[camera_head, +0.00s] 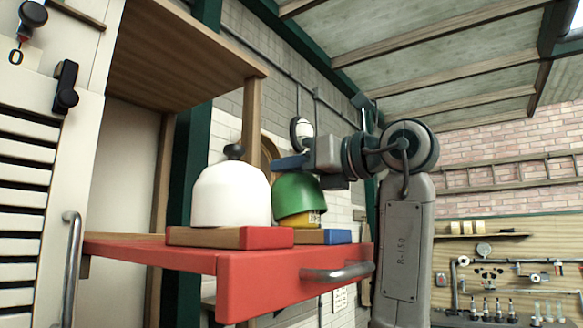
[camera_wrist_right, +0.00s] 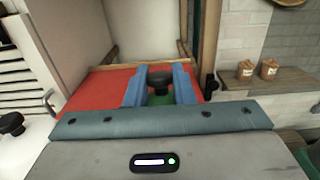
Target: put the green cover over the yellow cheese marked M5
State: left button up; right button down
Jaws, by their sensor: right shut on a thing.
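The green cover (camera_head: 299,194) is a dome, slightly tilted, at the right part of the red shelf. My right gripper (camera_head: 289,163) is shut on its dark knob, from the right side. In the right wrist view the knob (camera_wrist_right: 160,79) sits between the two blue fingers, with a bit of green below it. The lower part of a yellow cheese (camera_head: 314,218) shows under the cover's rim, with a small mark too blurred to read. The cover hides the cheese's upper part. My left gripper is not in view.
A white dome cover (camera_head: 231,196) with a dark knob stands on a red-edged board (camera_head: 265,238), close to the green cover's left. The red shelf (camera_head: 290,283) has a grey handle (camera_head: 338,272) in front. A wooden post (camera_head: 254,115) rises behind. Two jars (camera_wrist_right: 257,68) stand on a ledge at right.

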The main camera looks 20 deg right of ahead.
jog(key=shift+w, duration=0.15)
jog(key=shift+f, duration=0.25)
jog(key=shift+f+b, duration=0.35)
jog(key=shift+b, duration=0.05)
dwell(0.4)
jog(key=c, duration=1.1)
grip_release()
jog(key=shift+c, duration=0.2)
